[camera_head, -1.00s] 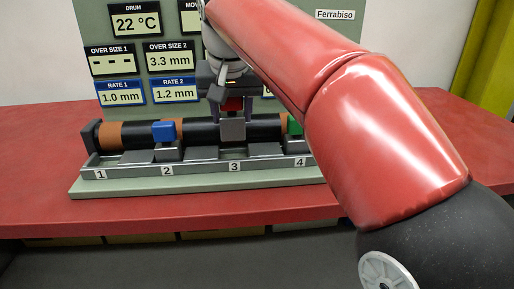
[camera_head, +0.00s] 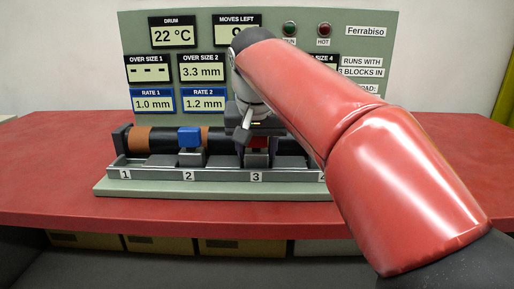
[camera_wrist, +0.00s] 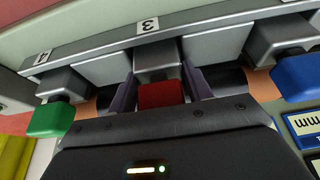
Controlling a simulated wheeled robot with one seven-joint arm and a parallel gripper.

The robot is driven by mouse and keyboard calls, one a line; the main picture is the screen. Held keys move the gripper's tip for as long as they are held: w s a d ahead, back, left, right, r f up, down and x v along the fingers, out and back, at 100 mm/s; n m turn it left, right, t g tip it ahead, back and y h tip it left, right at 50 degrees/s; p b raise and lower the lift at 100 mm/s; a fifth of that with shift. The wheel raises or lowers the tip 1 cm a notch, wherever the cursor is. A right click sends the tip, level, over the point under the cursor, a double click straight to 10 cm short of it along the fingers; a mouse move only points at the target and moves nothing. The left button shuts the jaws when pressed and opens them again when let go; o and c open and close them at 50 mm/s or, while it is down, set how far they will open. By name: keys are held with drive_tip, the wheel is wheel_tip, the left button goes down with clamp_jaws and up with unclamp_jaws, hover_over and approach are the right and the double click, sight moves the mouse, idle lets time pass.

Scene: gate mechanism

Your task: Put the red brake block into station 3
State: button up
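The red brake block (camera_wrist: 161,95) is at station 3, with its red cap on a grey body (camera_wrist: 157,60). My gripper (camera_wrist: 159,70) has its two purple fingers close along both sides of the block and appears shut on it. In the head view my gripper (camera_head: 256,150) is over the label of station 3 (camera_head: 256,177), and my arm partly covers the scene. The block's grey body is down at about the height of its neighbours. Whether it is fully seated is hard to see.
A blue block (camera_head: 189,137) stands at station 2, left of my gripper. A green block (camera_wrist: 52,119) stands at station 4, hidden by my arm in the head view. The dark drum (camera_head: 220,140) runs behind the grey rail (camera_head: 150,173). Station 1 holds no block.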

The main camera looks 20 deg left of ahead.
drive_tip(key=o, duration=0.3)
drive_tip(key=shift+r, duration=0.1)
drive_tip(key=p+v, duration=0.4)
drive_tip(key=v, duration=0.8)
drive_tip(key=d+f, duration=0.3)
drive_tip(key=d, duration=0.7)
drive_tip(key=s+d+f+m, duration=0.1)
drive_tip(key=s+d+f, duration=0.4)
drive_tip(key=f, duration=0.3)
drive_tip(key=s+d+f+m, duration=0.1)
drive_tip(key=s+d+f, duration=0.4)
drive_tip(key=d+f, duration=0.2)
drive_tip(key=s+d+f+t+h, duration=0.1)
drive_tip(key=s+d+f, duration=0.5)
drive_tip(key=f, duration=0.2)
drive_tip(key=shift+d+f+m, duration=0.2)
drive_tip(key=shift+f+m, duration=0.15)
drive_tip(key=shift+m, duration=0.05)
